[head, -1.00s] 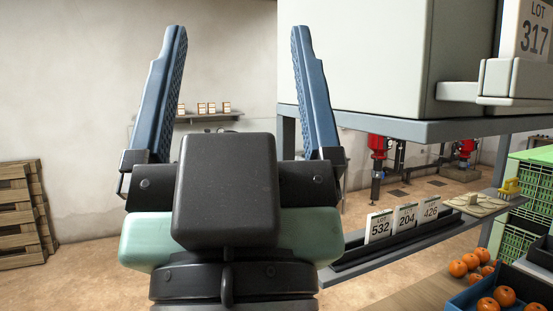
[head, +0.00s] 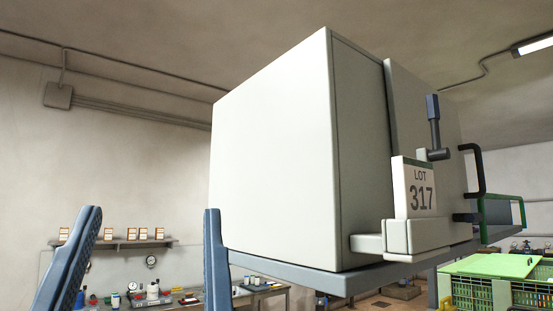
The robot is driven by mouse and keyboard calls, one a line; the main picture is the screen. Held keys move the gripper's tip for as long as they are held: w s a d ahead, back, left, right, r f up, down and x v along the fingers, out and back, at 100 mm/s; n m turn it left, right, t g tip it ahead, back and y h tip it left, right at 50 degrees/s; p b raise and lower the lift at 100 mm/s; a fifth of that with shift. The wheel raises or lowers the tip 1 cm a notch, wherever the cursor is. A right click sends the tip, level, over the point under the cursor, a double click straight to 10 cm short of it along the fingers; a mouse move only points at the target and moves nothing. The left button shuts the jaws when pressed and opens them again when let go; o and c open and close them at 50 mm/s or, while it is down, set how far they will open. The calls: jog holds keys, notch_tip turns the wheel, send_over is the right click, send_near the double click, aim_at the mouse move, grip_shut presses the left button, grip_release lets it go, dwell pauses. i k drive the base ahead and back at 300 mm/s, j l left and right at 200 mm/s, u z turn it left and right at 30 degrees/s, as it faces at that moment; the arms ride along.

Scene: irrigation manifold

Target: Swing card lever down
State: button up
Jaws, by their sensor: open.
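A lever with a dark blue grip (head: 434,112) stands upright on the front of a large pale cabinet (head: 275,150), its dark pivot just behind the top of a card. The card (head: 421,188) reads LOT 317 and stands in a pale holder (head: 428,237) low on the cabinet front. My gripper (head: 154,210) shows at the lower left as two blue fingers, wide apart with nothing between them. It is left of the cabinet and well away from the lever. The gripper's body is below the picture.
A black D-shaped handle (head: 477,170) sticks out right of the lever. The cabinet rests on a grey frame (head: 335,284). Green crates (head: 495,270) stand at the lower right. A wall shelf (head: 115,242) and a workbench (head: 190,296) are behind my gripper.

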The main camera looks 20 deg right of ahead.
aim_at(437, 153)
jog(key=l+z, duration=0.25)
jog(key=l, duration=0.65)
jog(key=l+z, duration=0.3)
jog(key=l, duration=0.6)
jog(key=j, duration=0.35)
jog(key=i+j, duration=0.15)
jog(key=j, duration=0.25)
